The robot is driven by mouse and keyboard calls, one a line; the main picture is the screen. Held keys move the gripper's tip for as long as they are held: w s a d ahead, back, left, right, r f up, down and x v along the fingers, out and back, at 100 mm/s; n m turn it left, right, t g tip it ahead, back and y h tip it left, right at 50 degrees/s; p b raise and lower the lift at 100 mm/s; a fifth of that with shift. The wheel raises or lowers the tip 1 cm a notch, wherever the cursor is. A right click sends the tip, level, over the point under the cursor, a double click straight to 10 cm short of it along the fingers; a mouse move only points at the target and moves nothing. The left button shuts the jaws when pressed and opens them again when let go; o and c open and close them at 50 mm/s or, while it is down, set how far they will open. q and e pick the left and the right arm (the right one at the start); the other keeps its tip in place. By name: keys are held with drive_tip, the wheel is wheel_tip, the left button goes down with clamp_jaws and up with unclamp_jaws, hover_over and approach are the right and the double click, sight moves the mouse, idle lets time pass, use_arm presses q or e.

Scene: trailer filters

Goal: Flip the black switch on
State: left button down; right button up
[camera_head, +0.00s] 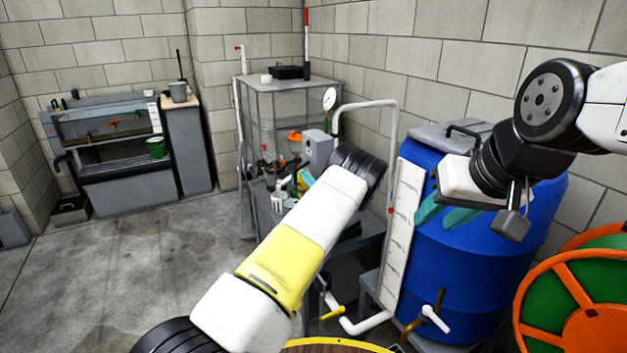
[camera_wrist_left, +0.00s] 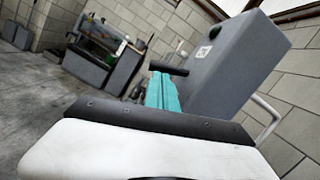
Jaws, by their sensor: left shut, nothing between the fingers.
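A grey box (camera_head: 318,148) stands at the near side of the metal frame in the head view. It fills the upper right of the left wrist view (camera_wrist_left: 238,60). The black switch (camera_wrist_left: 169,68) is a short dark lever sticking out from the box's left side. My left gripper's teal fingers (camera_wrist_left: 161,92) are shut together and empty, with their tips right at the lever; I cannot tell whether they touch it. In the head view the left gripper (camera_head: 305,177) is partly hidden by its wrist, and the lever is not distinguishable. My right gripper (camera_head: 447,212) is open and empty before the blue barrel.
The blue barrel (camera_head: 475,260) and an orange-green reel (camera_head: 580,300) stand at the right. A white pipe (camera_head: 393,125) runs beside the box, with a gauge (camera_head: 329,98) above. A workbench (camera_head: 125,180) stands far left. The floor (camera_head: 130,255) at left is clear.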

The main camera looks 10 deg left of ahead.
use_arm(q)
drive_tip(key=shift+s+a+r+m+t+h, duration=0.1)
drive_tip(key=shift+a+r+m+t+h, duration=0.1)
drive_tip(key=shift+m, duration=0.55)
drive_tip(key=shift+s+a+r+m+t+h, duration=0.1)
drive_tip(key=shift+r+m+h, duration=0.1)
drive_tip(key=shift+m, duration=0.55)
drive_tip(key=shift+s+a+r+m+t+h, duration=0.15)
drive_tip(key=shift+r+m, duration=0.1)
drive_tip(key=shift+m, duration=0.4)
drive_tip(key=shift+w+r+m+t+h, duration=0.1)
drive_tip(key=shift+r+m, duration=0.1)
drive_tip(key=shift+m, duration=0.5)
drive_tip(key=shift+s+a+r+m+t+h, duration=0.15)
drive_tip(key=shift+r+m, duration=0.1)
drive_tip(key=shift+m, duration=0.4)
drive_tip(key=shift+r+m, duration=0.1)
drive_tip(key=shift+m, duration=0.2)
drive_tip(key=shift+r+m, duration=0.2)
drive_tip(key=shift+m, duration=0.3)
drive_tip(key=shift+r, duration=0.25)
idle(1.2)
